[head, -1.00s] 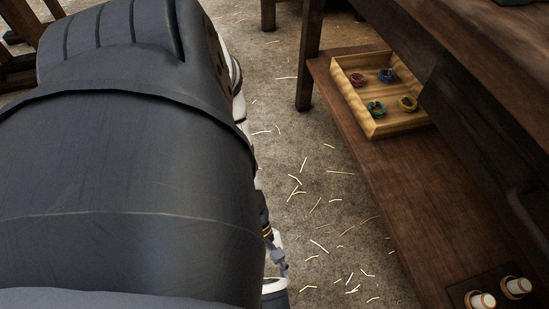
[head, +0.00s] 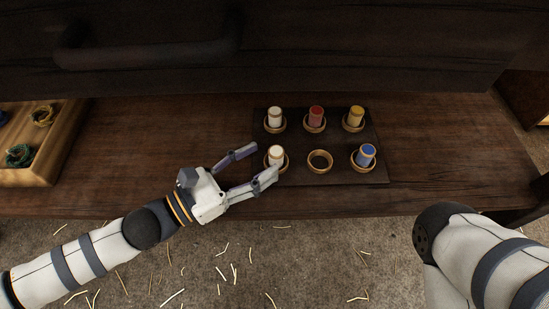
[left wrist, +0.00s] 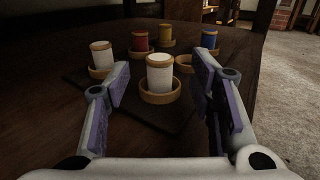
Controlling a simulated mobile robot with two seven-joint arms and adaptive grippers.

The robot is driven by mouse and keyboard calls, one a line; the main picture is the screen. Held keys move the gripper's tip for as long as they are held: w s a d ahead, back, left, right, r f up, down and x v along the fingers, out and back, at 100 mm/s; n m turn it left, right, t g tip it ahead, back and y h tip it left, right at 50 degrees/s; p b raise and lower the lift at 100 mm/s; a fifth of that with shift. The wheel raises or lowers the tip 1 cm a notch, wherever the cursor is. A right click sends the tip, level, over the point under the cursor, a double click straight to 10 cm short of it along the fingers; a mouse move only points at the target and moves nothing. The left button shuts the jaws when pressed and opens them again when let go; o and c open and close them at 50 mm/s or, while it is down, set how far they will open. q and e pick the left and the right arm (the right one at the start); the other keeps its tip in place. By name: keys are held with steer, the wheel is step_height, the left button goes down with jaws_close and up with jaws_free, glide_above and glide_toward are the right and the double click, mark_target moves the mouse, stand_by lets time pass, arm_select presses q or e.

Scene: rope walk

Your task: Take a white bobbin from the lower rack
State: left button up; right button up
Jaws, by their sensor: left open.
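The lower rack (head: 335,180) is a dark board with wooden ring cups on the low shelf. A front white bobbin (head: 276,154) stands upright in the front left cup. A second white bobbin (head: 274,117) stands in the cup behind it. My left gripper (head: 262,160) is open, with its fingertips close to the front white bobbin on its left side. In the left wrist view the front white bobbin (left wrist: 160,73) stands between and beyond the open fingers. I cannot tell if a finger touches it. Of my right arm, only links show at the lower right; its gripper is not visible.
The rack also holds a red bobbin (head: 316,115), a yellow bobbin (head: 355,116) and a blue bobbin (head: 365,155). The front middle cup (head: 320,161) is empty. A wooden tray (head: 45,172) with coloured coils is at left. A dark drawer front (head: 290,60) overhangs the shelf.

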mark_target(277, 150)
arm_select(q)
steer(key=b+x, duration=0.1)
steer(key=x, duration=0.4)
steer(key=shift+w+d+b, duration=0.1)
steer(key=shift+b, duration=0.25)
steer(key=shift+r, duration=0.1)
steer(key=c, duration=1.1)
